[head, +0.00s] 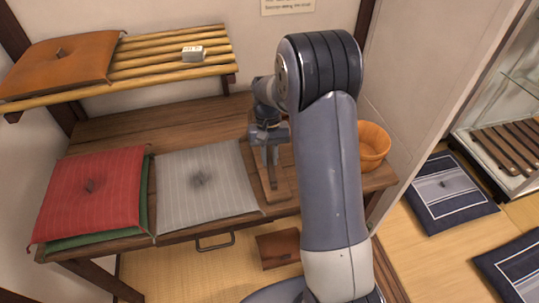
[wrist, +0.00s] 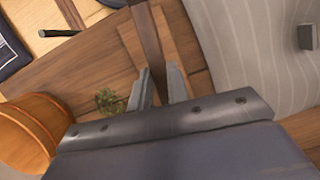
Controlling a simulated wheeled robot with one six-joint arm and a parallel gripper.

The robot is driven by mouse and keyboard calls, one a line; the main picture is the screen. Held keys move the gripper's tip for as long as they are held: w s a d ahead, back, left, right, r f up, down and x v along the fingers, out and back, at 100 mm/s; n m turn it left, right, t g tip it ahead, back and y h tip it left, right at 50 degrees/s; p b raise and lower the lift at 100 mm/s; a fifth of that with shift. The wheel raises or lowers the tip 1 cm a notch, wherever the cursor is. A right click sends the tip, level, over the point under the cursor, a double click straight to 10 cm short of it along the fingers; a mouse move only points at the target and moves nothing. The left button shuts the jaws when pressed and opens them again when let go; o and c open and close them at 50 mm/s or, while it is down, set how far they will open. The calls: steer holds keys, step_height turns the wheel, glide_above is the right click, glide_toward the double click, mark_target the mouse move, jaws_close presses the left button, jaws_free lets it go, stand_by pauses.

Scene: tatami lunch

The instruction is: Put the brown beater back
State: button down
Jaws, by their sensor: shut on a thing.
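My gripper (head: 270,150) points down over the right part of the wooden bench, beside the grey cushion. In the wrist view my gripper (wrist: 158,88) is shut on the brown beater (wrist: 146,35), a dark brown strip running up between the fingers. A lighter brown wooden board (wrist: 190,45) lies behind the beater; it also shows in the head view (head: 280,187) on the bench. I cannot tell whether the beater touches the board. The beater's far end is cut off by the wrist view's top edge.
A grey cushion (head: 195,190) and a red cushion (head: 90,190) lie left on the bench (head: 130,130). An orange-brown tub (head: 372,145) stands right. A brown box (head: 278,248) is below.

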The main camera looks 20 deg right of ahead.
steer(key=shift+f+b, duration=1.8)
steer(key=shift+f, duration=1.35)
steer(key=c, duration=1.3)
jaws_free()
steer(key=v, duration=1.1)
steer(key=shift+p, duration=0.35)
steer(key=shift+f, duration=0.1)
